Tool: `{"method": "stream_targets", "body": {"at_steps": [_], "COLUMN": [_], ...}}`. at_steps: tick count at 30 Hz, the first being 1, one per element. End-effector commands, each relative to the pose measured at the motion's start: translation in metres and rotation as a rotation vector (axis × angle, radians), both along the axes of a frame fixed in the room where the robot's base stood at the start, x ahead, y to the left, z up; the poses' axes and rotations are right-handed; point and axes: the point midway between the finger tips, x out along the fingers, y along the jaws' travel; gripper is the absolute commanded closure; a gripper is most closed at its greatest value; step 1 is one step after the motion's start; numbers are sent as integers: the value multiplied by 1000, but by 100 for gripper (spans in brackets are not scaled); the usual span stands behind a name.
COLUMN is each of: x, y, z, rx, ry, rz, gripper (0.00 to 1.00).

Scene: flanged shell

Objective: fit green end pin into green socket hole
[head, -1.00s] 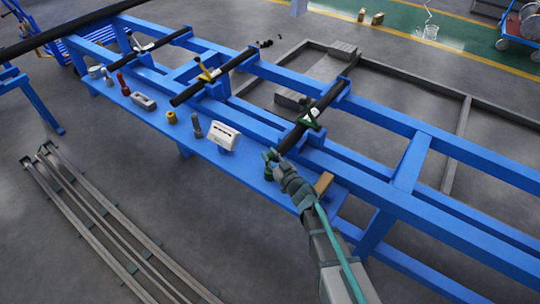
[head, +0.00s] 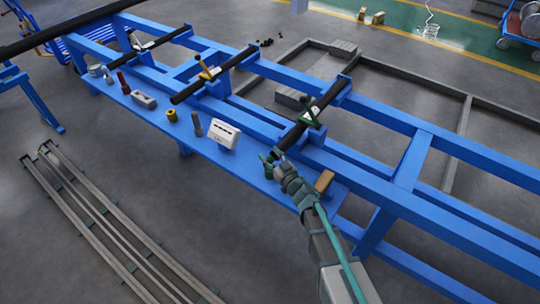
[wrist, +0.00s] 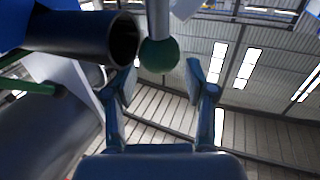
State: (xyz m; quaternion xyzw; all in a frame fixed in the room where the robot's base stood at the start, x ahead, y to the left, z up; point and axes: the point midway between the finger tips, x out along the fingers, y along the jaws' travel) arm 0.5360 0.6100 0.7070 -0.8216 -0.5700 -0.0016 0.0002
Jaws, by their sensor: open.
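In the wrist view a green ball (wrist: 158,55) on the end of a grey rod (wrist: 158,18) sits just beyond and between my fingertips. I cannot tell whether this is the green end pin. My gripper (wrist: 163,85) is open, with a finger on each side below the ball and gaps showing. In the head view my gripper (head: 267,159) is beside the near end of the right-hand dark pipe (head: 292,136). A green-handled piece with a white part (head: 309,114) stands on that pipe. I cannot make out the green socket hole.
The dark pipe's open end (wrist: 123,39) is close to my left finger in the wrist view. A green bar (wrist: 38,88) crosses at left.

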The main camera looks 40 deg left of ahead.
Motion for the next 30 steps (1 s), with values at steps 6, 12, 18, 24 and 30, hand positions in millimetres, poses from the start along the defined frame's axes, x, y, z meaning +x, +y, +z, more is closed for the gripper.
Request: {"method": "stream_targets", "body": {"at_steps": [6,12,18,24,30], "x": [-9,-24,-36,-42,-43], "y": [-23,-60,-91,-109,-112], "z": [-2,-1,0,0,0], "rx": [-7,-4,-3,-1,0], "ry": [4,4,1,0,0], "rz": [-5,-4,-2,-1,0], "gripper": [42,42,42,42,42]}}
